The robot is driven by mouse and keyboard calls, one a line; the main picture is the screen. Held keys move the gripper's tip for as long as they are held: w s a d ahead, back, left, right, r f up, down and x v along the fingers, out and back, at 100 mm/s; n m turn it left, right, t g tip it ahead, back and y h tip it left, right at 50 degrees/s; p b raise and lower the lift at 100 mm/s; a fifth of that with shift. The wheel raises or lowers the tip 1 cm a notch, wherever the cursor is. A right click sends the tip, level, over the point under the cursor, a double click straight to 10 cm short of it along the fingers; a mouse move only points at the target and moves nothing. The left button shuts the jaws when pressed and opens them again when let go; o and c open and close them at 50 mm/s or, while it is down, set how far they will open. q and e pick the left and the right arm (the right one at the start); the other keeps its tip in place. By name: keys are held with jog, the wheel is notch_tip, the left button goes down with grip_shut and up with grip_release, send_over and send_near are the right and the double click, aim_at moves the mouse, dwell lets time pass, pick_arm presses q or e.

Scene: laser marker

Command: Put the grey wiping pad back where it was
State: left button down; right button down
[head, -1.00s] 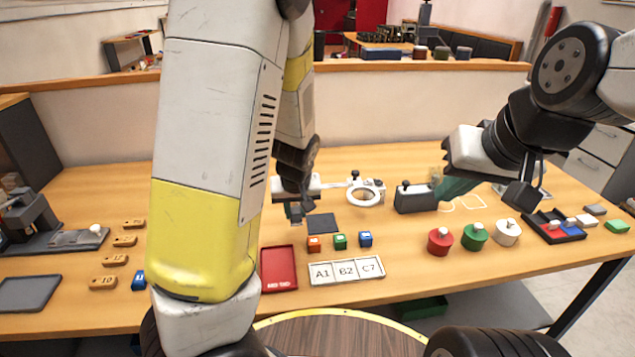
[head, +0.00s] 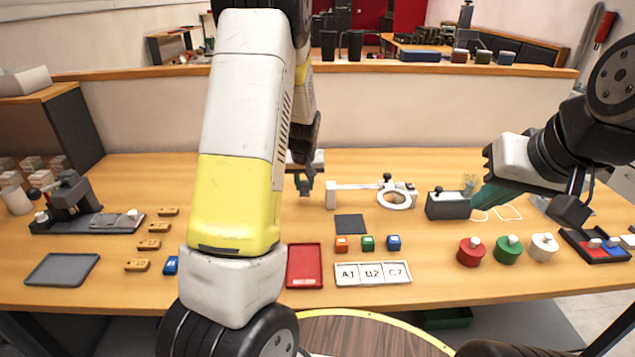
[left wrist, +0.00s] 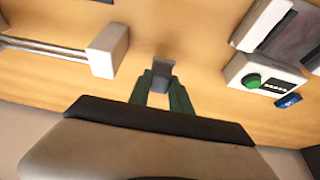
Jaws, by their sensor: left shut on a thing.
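My left gripper (head: 304,186) is above the back of the table, left of the white ring-shaped holder (head: 392,198). In the left wrist view its green fingers (left wrist: 161,93) are closed on a small dark grey block (left wrist: 163,69), which looks like the grey wiping pad. In the head view the pad is too small and covered to make out. A dark flat square (head: 350,224) lies on the table, right of and nearer than this gripper. My right gripper (head: 482,196) is beside the dark grey box (head: 447,206); its finger gap is unclear.
A red tray (head: 305,266), a label plate (head: 373,272) and small orange, green and blue cubes (head: 367,243) lie in front. Red, green and white round pieces (head: 508,250) stand at right. In the left wrist view a device with a green button (left wrist: 262,80) is at right.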

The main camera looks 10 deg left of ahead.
aim_at(304, 192)
pick_arm(q)
jog(key=shift+w+a+f, duration=0.1)
jog(key=shift+w+f, duration=0.05)
jog(key=shift+f, duration=1.65)
jog(key=shift+f, duration=0.15)
jog(key=c, duration=1.2)
grip_release()
